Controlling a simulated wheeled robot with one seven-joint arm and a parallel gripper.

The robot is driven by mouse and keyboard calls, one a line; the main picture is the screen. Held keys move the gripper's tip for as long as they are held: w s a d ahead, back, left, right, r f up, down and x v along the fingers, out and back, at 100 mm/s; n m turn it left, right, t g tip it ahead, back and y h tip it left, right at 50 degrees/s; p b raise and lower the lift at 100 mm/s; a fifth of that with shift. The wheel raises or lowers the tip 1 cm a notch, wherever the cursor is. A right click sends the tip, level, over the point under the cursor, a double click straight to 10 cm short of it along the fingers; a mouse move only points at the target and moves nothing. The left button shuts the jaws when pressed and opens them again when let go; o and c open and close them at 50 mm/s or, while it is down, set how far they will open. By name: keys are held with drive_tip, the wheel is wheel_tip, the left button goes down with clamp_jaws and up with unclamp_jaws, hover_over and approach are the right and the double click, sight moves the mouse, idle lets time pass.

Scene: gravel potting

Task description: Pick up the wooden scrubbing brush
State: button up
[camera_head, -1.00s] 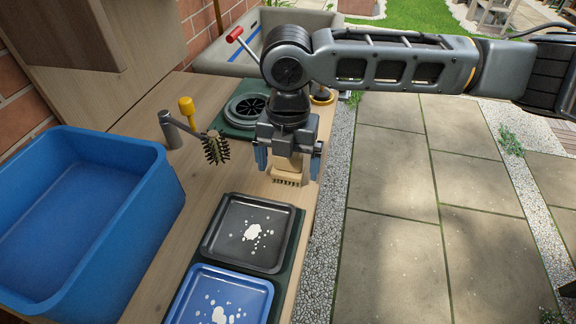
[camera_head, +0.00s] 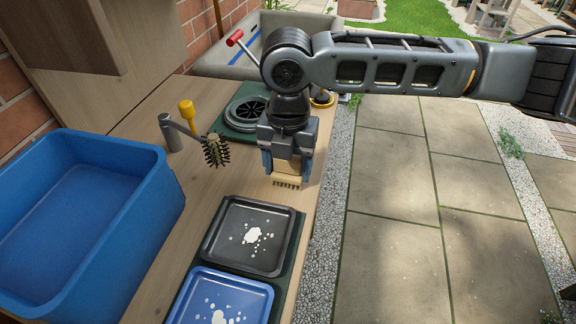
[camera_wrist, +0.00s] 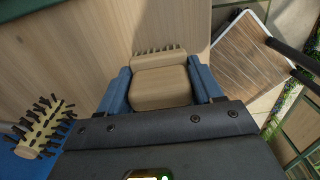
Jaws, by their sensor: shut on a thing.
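The wooden scrubbing brush (camera_head: 286,181) is a pale wood block with short bristles along its lower edge. In the head view it is at the bench's right side, just behind the black tray. My gripper (camera_head: 285,168) points down and is shut on the brush, with one blue finger pad on each side. In the wrist view the brush (camera_wrist: 160,88) sits between the two blue fingers, bristles toward the top of the picture. Much of the brush is hidden by the gripper in the head view. I cannot tell whether its bristles touch the bench.
A black tray (camera_head: 215,262) and a blue tray (camera_head: 174,318) with white spots lie in front. A large blue tub (camera_head: 150,190) stands at left. A spiky round brush (camera_head: 217,152) on a grey post, a green-based drain (camera_head: 220,128) and a grey sink (camera_head: 212,63) are behind.

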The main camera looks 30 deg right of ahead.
drive_tip(key=shift+r, duration=0.55)
wheel_tip(320, 180, up, 3)
drive_tip(key=shift+f, duration=0.1)
drive_tip(key=s+d+r, duration=0.3)
drive_tip(key=d+r, duration=0.4)
drive_tip(key=d, duration=0.4)
drive_tip(key=shift+s, duration=0.4)
drive_tip(key=o, duration=0.5)
drive_tip(key=c, duration=0.4)
drive_tip(key=shift+o, duration=0.2)
